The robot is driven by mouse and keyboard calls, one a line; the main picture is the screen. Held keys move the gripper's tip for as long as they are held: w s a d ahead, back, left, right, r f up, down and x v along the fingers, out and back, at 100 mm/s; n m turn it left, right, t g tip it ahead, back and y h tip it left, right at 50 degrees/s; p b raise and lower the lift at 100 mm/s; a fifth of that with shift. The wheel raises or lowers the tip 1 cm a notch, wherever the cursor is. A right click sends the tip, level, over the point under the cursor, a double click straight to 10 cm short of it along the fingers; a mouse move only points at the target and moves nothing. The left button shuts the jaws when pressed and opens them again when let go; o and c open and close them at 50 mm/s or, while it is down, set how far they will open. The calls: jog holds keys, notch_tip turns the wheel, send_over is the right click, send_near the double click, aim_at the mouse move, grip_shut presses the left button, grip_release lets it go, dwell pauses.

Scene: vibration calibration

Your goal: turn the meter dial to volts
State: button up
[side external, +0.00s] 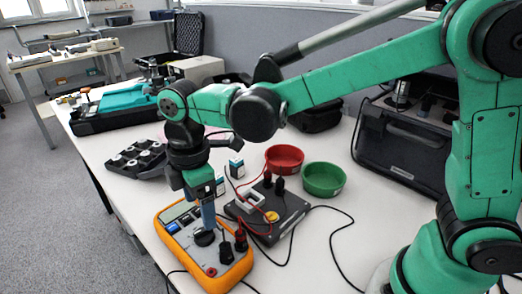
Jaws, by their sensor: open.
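The orange-edged meter (187,269) lies face up near the table's front left edge. The dial's pointer and markings are too small to read.
A dark board (290,214) with black terminals and red and black leads lies just right of the meter. A red bowl (285,159) and a green bowl (323,180) stand behind it. A black block tray (134,159) is at the left. Loose black cables cross the table at the right.

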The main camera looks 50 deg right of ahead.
aim_at(203, 230)
jog(key=shift+f, duration=2.85)
jog(key=shift+c, duration=0.2)
grip_shut()
jog(key=shift+m, duration=0.8)
jog(key=m, duration=0.2)
jog(key=shift+m, duration=1.8)
jog(key=shift+a+m, duration=0.1)
jog(key=shift+m, duration=0.2)
